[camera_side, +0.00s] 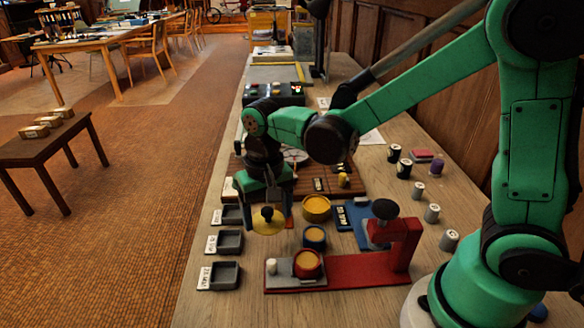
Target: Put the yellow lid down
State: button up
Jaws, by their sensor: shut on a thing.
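The yellow lid (268,222) is a round disc with a dark knob on top. My gripper (267,208) is shut on the lid at its knob and points down. The lid appears to be held above the bench, between the grey trays on the left and the round tins on the right; its exact height cannot be told. A yellow round tin (316,208) stands to the right of the lid. A blue tin with an orange-yellow top (314,238) stands in front of that. A red tin with an orange-yellow top (307,264) sits on the red press (345,271).
Several labelled grey trays (228,241) line the bench's left edge. The red press's upright and dark knob (385,209) rise at the right. A blue stand (357,224) is behind it. Small cylinders (404,168) stand farther right. A brown board (313,184) lies behind my gripper.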

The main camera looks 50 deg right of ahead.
aim_at(268, 225)
jog(key=shift+f, duration=2.75)
jog(key=shift+f, duration=0.2)
jog(key=o, duration=1.1)
notch_tip(268, 225, up, 12)
jog(key=shift+r, duration=0.1)
jog(key=shift+s+d+r, duration=0.1)
jog(key=shift+d+r, duration=0.05)
jog(key=shift+r, duration=0.05)
jog(key=shift+s+d+r+n+t, duration=0.15)
jog(key=shift+s+d+n+t, duration=0.65)
jog(key=shift+t, duration=0.4)
jog(key=shift+s+d+r+n+t, duration=0.1)
jog(key=shift+s+d+n+t, duration=0.6)
jog(key=shift+d+t, duration=0.4)
jog(key=shift+s+d+r+n+t, duration=0.15)
jog(key=shift+s+d+n+t, duration=0.6)
jog(key=shift+t, duration=0.55)
